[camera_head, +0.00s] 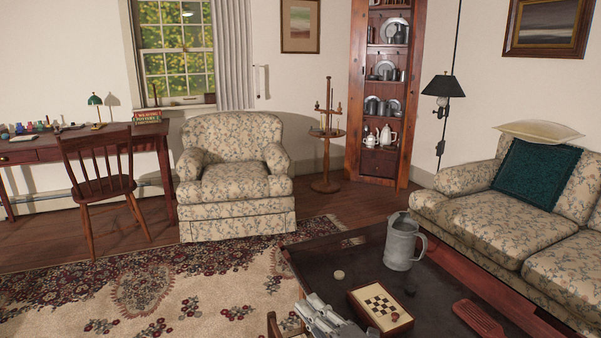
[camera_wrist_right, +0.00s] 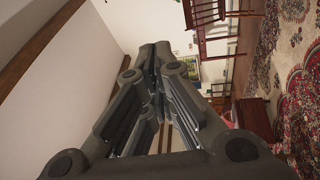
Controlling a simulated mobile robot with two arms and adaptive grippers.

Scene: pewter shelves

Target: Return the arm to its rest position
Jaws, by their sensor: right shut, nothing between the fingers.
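My right gripper (camera_head: 318,308) shows at the bottom middle of the head view, at the near left edge of the dark coffee table (camera_head: 345,258). In the right wrist view, the same gripper (camera_wrist_right: 152,60) has its fingers together and nothing between them. That view is turned sideways, with a wooden chair and the patterned rug on its right side. My left gripper is not in view.
A grey metal pitcher (camera_head: 402,245), a checkered game box (camera_head: 380,306), a red-brown slatted piece (camera_head: 478,318) and a small round disc (camera_head: 339,275) are on the coffee table. A floral armchair (camera_head: 236,180) and sofa (camera_head: 490,212) stand beyond. Open rug (camera_head: 190,290) lies left.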

